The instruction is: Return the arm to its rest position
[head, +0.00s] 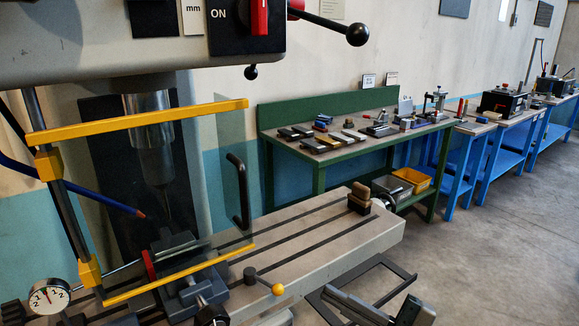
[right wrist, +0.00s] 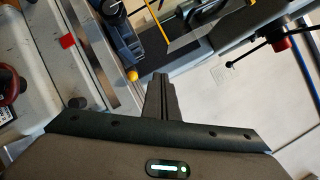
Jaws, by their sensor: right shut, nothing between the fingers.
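My right gripper (head: 330,292) shows at the bottom of the head view, right of the middle, in front of the drill press table. Its grey fingers lie together and hold nothing. In the right wrist view the shut fingers (right wrist: 160,77) point up the picture, near the yellow knob of the vise handle. I cannot tell the exact gap to it. My left gripper does not show in the head view.
A drill press with a yellow-framed guard (head: 140,120) stands at the left. Its slotted table (head: 300,235) carries a vise (head: 185,275) and brush-like block (head: 360,197). A green workbench (head: 310,160) with tools stands behind. Floor at the right (head: 500,250) is clear.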

